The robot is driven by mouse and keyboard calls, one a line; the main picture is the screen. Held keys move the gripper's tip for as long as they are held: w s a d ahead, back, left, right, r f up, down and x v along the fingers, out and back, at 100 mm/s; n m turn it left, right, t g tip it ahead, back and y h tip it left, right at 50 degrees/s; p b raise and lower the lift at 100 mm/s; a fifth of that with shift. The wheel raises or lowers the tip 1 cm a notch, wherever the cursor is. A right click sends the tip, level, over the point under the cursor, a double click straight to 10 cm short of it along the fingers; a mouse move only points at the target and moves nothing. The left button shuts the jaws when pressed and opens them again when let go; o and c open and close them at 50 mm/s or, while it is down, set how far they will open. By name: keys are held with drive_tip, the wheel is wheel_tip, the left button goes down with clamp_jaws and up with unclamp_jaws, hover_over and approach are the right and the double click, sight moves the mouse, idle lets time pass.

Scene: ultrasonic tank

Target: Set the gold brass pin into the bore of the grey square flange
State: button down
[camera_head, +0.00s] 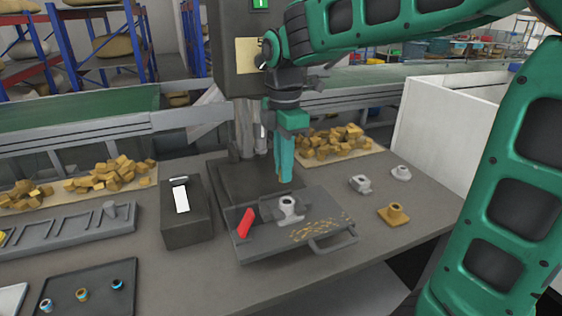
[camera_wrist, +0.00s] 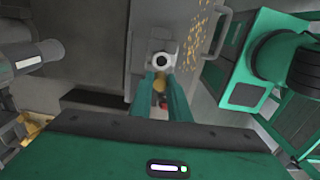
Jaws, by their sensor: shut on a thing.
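The grey square flange (camera_head: 288,212) sits on the dark tray with the handle, its round collar and open bore facing up. It also shows in the wrist view (camera_wrist: 162,46), just beyond my fingertips. My gripper (camera_head: 285,182) points down above the tray, slightly behind and above the flange. It is shut on the gold brass pin (camera_wrist: 160,82), which shows as a small gold end between the teal fingers. Most of the pin is hidden by the fingers. The pin looks apart from the flange; its exact height above the bore is hard to tell.
The tray (camera_head: 257,250) also carries a red piece (camera_head: 245,221) and brass chips. A grey fitting (camera_head: 360,183), a paler one (camera_head: 401,172) and a brass square flange (camera_head: 393,214) stand to its right. A dark box (camera_head: 184,232) stands left.

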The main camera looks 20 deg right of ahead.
drive_tip(key=shift+d+f, duration=0.25)
drive_tip(key=shift+f, duration=0.3)
drive_tip(key=shift+d+f, duration=0.2)
drive_tip(key=shift+f, duration=0.35)
drive_tip(key=shift+d+f, duration=0.1)
drive_tip(key=shift+f, duration=1.7)
drive_tip(key=shift+f, duration=0.4)
idle(0.4)
drive_tip(key=c, duration=1.6)
unclamp_jaws()
drive_tip(key=shift+o, duration=0.7)
drive_tip(key=o, duration=0.4)
drive_tip(key=shift+c, duration=0.2)
drive_tip(key=shift+r, duration=0.15)
drive_tip(key=shift+r, duration=3.4)
